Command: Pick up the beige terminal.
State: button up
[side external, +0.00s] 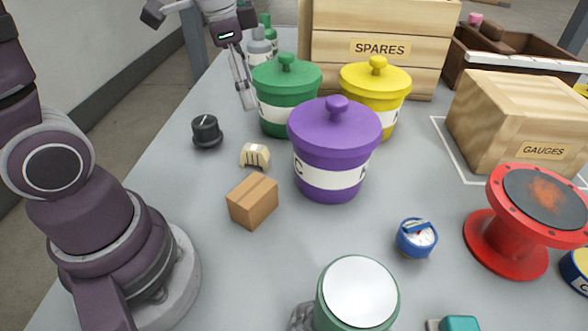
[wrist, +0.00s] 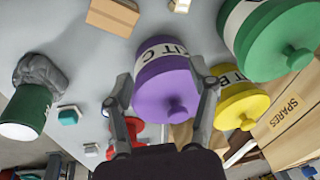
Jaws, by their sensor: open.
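The beige terminal (side external: 255,156) is a small block with dark slots on its front. It lies on the grey table between the black knob and the purple pot, just behind the cardboard box. In the wrist view a small part of the terminal (wrist: 180,5) shows at the top edge. My gripper (side external: 247,100) is raised at the back left, beside the green pot and away from the terminal. In the wrist view its fingers (wrist: 165,85) are spread apart with nothing held between them; the purple pot shows beyond them.
The cardboard box (side external: 253,201), black knob (side external: 206,133) and purple pot (side external: 335,150) surround the terminal. The green pot (side external: 286,95) and yellow pot (side external: 374,95) stand behind. A blue gauge (side external: 416,238) and red flange (side external: 508,245) are at right. The table left of the box is clear.

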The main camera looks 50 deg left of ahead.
aim_at(254, 147)
jog(key=w+a+f+m+g, duration=0.1)
jog(key=a+f, duration=0.1)
jog(key=f, duration=0.3)
jog(key=w+a+f+m, duration=0.1)
jog(key=a+f+m, duration=0.1)
jog(key=f, duration=0.4)
jog(key=w+a+f+m+g, duration=0.1)
jog(key=w+a+f+m, duration=0.1)
jog(key=f, duration=0.4)
jog(key=shift+a+f+g, duration=0.15)
jog(key=shift+f+g, duration=0.05)
jog(key=shift+g, duration=0.1)
grip_shut()
